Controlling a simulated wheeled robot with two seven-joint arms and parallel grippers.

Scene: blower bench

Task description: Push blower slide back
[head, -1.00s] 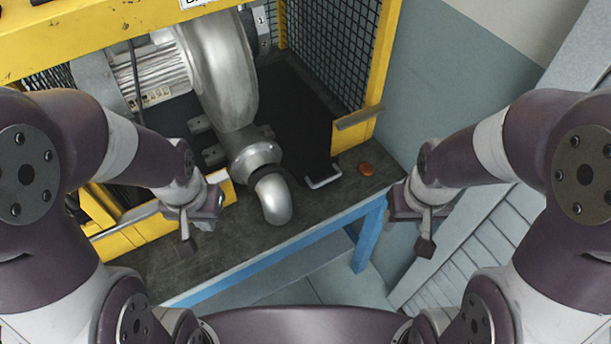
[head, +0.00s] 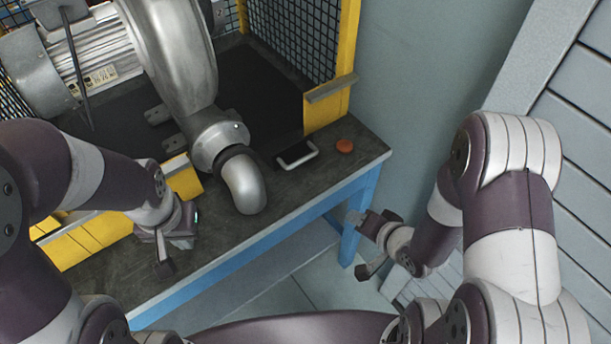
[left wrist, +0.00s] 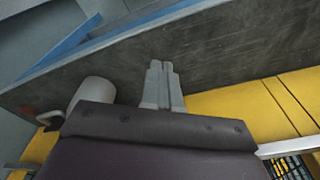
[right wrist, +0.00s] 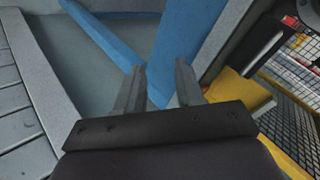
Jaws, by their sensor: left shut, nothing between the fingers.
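The blower (head: 175,60) is a silver round housing with a motor, inside a yellow frame with mesh sides. Its bent outlet pipe (head: 243,185) points towards the bench front. It stands over a dark slide plate (head: 255,95); a pale U-shaped handle (head: 298,155) lies at its front, right of the outlet. In the left wrist view the handle (left wrist: 50,117) shows at the left, beside the outlet. My left gripper (head: 165,268) is shut and empty over the bench front, left of the outlet. My right gripper (head: 358,245) is open and empty, right of the bench's blue leg.
An orange-red button (head: 344,146) sits on the bench top (head: 225,235) right of the handle. A yellow post (head: 335,60) stands behind it. Blue rails and a leg (head: 357,220) edge the bench. A grey slatted surface (head: 580,110) is at the right.

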